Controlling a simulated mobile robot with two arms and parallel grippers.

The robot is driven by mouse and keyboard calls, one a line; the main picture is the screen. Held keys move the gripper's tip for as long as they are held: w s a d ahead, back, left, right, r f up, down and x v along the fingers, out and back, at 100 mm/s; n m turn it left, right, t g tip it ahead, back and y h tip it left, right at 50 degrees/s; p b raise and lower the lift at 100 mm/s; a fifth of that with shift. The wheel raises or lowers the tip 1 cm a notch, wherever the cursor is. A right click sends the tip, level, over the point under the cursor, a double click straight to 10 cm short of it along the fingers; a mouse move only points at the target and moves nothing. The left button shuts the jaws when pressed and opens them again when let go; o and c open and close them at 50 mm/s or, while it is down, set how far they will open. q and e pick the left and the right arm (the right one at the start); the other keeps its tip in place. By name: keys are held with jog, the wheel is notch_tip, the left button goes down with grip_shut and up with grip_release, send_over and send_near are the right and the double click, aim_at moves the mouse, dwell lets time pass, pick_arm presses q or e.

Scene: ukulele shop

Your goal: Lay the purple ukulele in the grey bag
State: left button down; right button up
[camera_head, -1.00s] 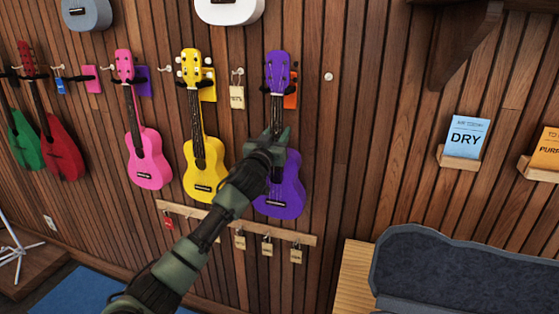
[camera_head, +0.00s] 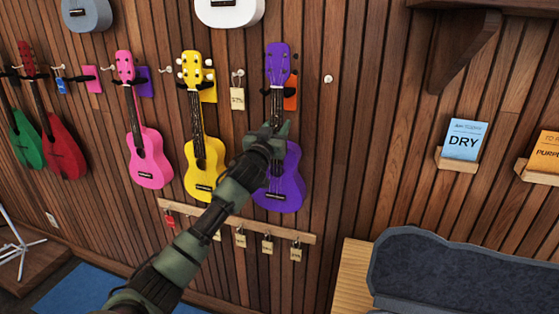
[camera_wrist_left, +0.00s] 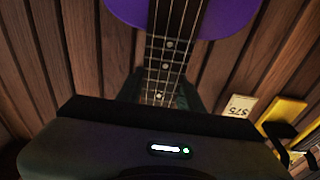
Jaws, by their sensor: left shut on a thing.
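The purple ukulele (camera_head: 280,185) is upright in front of the plank wall, at the right end of the row of ukuleles. My left gripper (camera_head: 277,130) is shut on its neck just above the body and hides part of the neck. In the left wrist view the fretted neck (camera_wrist_left: 165,65) runs down between my fingers, with part of the purple body (camera_wrist_left: 225,15) at the top edge. The grey bag (camera_head: 420,238) lies at the lower right with its padded rim and dark lining showing, partly cut off by the frame. My right gripper is not in view.
A yellow ukulele (camera_head: 205,175) and a pink ukulele (camera_head: 150,165) hang to the left. A key rail (camera_head: 300,237) with several tags runs below. A wooden surface (camera_head: 352,275) borders the bag. Card holders (camera_head: 458,160) and a dark bracket (camera_head: 465,45) are on the right wall.

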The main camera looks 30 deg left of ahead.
pick_arm(q)
jog(key=shift+r, duration=0.1)
jog(key=shift+r+p+v, duration=0.15)
jog(key=shift+p+v, duration=0.1)
jog(key=shift+v, duration=0.75)
jog(key=shift+r+p+v, duration=0.1)
jog(key=shift+p+v, duration=0.1)
jog(key=shift+v, duration=0.85)
jog(key=shift+s+d, duration=0.15)
jog(key=shift+s, duration=0.45)
jog(key=shift+r+p+v, duration=0.2)
jog(key=shift+p+v, duration=0.2)
jog(key=shift+v, duration=1.05)
jog(key=shift+r+p+v, duration=0.2)
jog(key=shift+p+v, duration=0.15)
jog(key=shift+v, duration=1.1)
